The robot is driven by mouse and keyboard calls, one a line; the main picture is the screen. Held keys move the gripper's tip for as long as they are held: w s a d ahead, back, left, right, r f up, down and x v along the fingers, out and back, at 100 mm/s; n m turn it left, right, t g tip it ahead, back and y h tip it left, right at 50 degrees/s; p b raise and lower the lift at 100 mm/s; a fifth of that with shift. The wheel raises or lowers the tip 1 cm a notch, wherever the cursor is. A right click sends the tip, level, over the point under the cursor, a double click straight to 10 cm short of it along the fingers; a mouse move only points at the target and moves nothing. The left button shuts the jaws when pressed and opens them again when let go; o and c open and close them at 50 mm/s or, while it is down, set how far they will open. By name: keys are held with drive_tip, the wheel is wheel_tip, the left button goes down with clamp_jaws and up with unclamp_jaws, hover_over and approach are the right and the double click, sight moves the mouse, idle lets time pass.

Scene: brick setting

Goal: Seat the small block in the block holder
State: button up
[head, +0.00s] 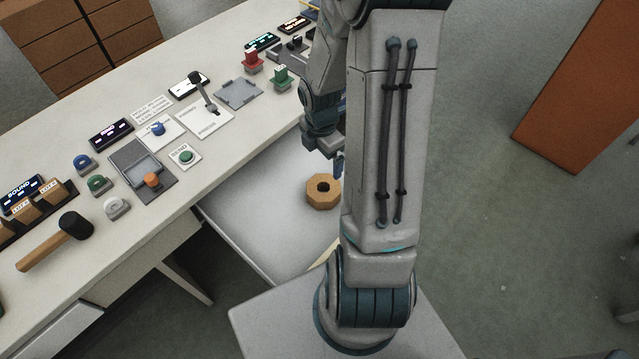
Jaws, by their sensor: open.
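My gripper (339,166) shows only in part, pointing down over the open white drawer, with my own arm hiding much of it. It is open, and I see nothing between its fingers. A wooden eight-sided block with a round hole (314,198) lies in the drawer just below and left of the gripper, apart from it. At the far left, labelled wooden blocks (24,209) stand in a dark rack (7,238) on the desk. I cannot tell for certain which piece is the small block or whether this rack is the block holder.
The white desk (225,140) holds a mallet (50,245), a grey tray panel (128,165), a lever plate (203,122), a red button (253,60), a green button (281,76) and several small displays. The drawer (250,220) is otherwise clear where visible. An orange-brown panel (580,85) stands right.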

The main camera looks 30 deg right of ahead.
wheel_tip(320, 180, down, 4)
drive_tip(key=r+n, duration=0.1)
drive_tip(key=n, duration=0.1)
drive_tip(key=b, duration=0.1)
approach(324, 188)
drive_tip(key=s+a, duration=0.1)
drive_tip(key=s, duration=0.1)
drive_tip(key=shift+w+f, duration=0.1)
drive_tip(key=shift+f, duration=3.1)
drive_tip(key=c, duration=1)
